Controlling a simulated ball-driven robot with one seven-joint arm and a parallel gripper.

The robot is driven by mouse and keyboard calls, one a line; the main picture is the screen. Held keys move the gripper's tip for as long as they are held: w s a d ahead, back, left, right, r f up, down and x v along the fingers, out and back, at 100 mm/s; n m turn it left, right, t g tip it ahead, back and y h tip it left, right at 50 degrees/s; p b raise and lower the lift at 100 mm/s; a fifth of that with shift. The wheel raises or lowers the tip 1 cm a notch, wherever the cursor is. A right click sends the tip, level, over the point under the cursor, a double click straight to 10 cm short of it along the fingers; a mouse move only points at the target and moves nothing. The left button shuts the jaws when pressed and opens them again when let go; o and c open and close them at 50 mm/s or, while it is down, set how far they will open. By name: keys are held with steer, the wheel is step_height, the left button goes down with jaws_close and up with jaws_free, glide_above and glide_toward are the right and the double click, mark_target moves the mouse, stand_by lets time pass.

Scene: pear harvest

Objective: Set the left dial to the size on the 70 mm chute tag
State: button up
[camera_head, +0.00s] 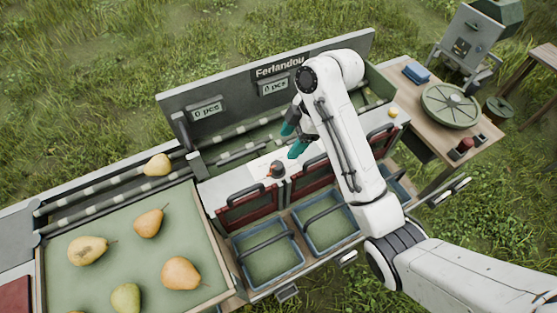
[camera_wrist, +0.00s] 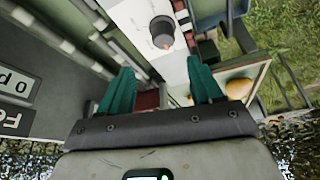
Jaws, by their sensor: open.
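A dark dial (camera_head: 277,169) with an orange-red pointer sits on a white plate on top of the sorting machine; it also shows in the wrist view (camera_wrist: 162,30). My gripper (camera_head: 293,138) has teal fingers that stand apart with nothing between them. It is just above and to the right of the dial in the head view. In the wrist view my gripper (camera_wrist: 160,92) is open, with the dial ahead of and apart from the fingertips. A second dial and the writing on any chute tag cannot be made out; my arm covers part of the machine.
The grey back panel (camera_head: 225,88) carries two "0 pcs" displays. Blue-rimmed crates (camera_head: 267,248) stand below the chutes. Several pears lie on the green tray (camera_head: 205,230) at left, and one pear (camera_head: 158,164) is on the rollers. A wooden table (camera_head: 428,125) stands at right.

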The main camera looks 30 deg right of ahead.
mark_target(278, 165)
steer(key=x, duration=0.4)
steer(key=shift+s+f+b, duration=0.3)
steer(key=shift+s+b, duration=0.05)
steer(key=shift+b, duration=0.05)
steer(key=shift+p+x, duration=0.5)
steer(key=shift+x, duration=2.05)
steer(key=shift+c, duration=0.2)
steer(key=c, duration=1)
